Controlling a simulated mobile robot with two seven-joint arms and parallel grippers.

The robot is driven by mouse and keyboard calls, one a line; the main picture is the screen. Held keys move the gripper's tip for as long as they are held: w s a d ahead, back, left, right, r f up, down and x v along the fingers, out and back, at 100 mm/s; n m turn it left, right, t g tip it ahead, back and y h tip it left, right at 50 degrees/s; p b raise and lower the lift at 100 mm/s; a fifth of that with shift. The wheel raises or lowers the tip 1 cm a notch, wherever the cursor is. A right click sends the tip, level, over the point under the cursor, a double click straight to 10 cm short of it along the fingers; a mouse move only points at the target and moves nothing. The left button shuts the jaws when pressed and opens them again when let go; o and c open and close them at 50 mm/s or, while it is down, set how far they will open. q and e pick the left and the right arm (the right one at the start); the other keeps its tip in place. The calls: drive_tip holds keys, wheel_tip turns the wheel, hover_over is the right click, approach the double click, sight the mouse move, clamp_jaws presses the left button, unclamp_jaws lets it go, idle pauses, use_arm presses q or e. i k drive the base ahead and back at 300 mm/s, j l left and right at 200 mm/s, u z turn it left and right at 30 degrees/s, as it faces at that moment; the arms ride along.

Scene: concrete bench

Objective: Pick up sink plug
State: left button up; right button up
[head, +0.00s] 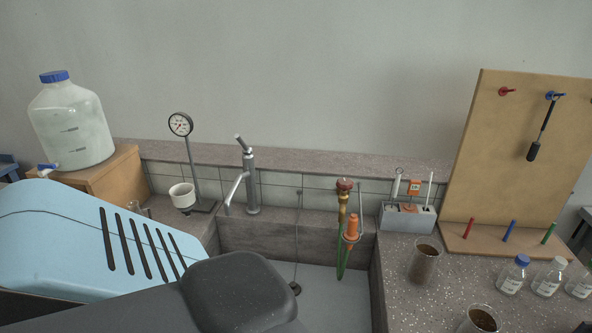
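The sink plug (295,288) looks like a small dark round piece. It is low in the sink, just right of my dark arm link, at the lower end of a thin chain or cord. The cord (298,235) runs up to the tiled back wall of the sink. The sink (340,297) has a grey basin set into the speckled bench, and my arm covers its left part. My arm, with a light blue cover, fills the lower left. Neither gripper shows, so I cannot see what they hold.
A metal faucet (251,185) stands behind the sink. Brown-filled beakers (424,262) and blue- and white-capped bottles (513,275) stand on the right bench. A pegboard (515,150) rises behind them.

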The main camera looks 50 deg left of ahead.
sight(296, 289)
drive_tip(key=i+l, duration=0.1)
drive_tip(key=l, duration=0.15)
drive_tip(key=i+l, duration=0.1)
drive_tip(key=l+u, duration=0.25)
drive_tip(key=u, duration=1.45)
drive_tip(key=l, duration=0.1)
